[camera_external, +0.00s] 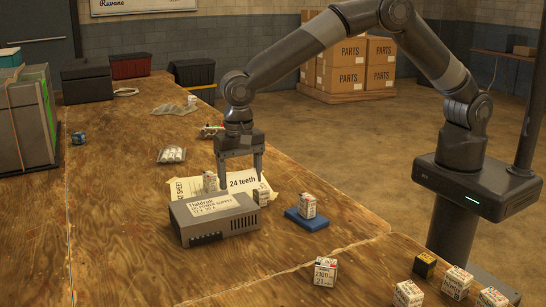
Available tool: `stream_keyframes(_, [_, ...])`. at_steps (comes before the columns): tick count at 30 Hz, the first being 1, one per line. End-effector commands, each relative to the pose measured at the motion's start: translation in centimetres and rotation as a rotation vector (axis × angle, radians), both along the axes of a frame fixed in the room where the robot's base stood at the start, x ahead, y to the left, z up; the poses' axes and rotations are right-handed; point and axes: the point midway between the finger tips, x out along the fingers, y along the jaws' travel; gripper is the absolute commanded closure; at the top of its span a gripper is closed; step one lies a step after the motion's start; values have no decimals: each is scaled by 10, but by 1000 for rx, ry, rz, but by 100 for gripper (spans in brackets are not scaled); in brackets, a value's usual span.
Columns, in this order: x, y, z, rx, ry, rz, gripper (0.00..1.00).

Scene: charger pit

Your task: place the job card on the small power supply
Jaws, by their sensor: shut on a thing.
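The small power supply (236,224) is a low grey box with a white label on top and a slotted end. It lies on the wooden table, in front of my gripper in the picture. My gripper (240,178) points down, its two fingers well apart, with the job card (243,182) between them. The card is white and reads "24 teeth". It appears just behind the power supply's far edge, above or against a cream sheet (287,185). I cannot tell its exact height, and its lower part is partly hidden.
Small printed boxes stand near the supply (210,182), (262,194) and on a blue block (307,220). More boxes (325,271) stand at the front right. A large strapped case (28,118) is at left. Bare table (115,220) lies left of the supply.

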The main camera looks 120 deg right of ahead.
Motion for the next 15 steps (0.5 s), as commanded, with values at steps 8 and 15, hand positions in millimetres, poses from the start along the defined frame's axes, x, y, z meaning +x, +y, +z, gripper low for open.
stream_keyframes(8, [3, 4, -22, 0, 2, -1, 49])
stream_keyframes(15, [4, 4, -44, -1, -1, 0, 49])
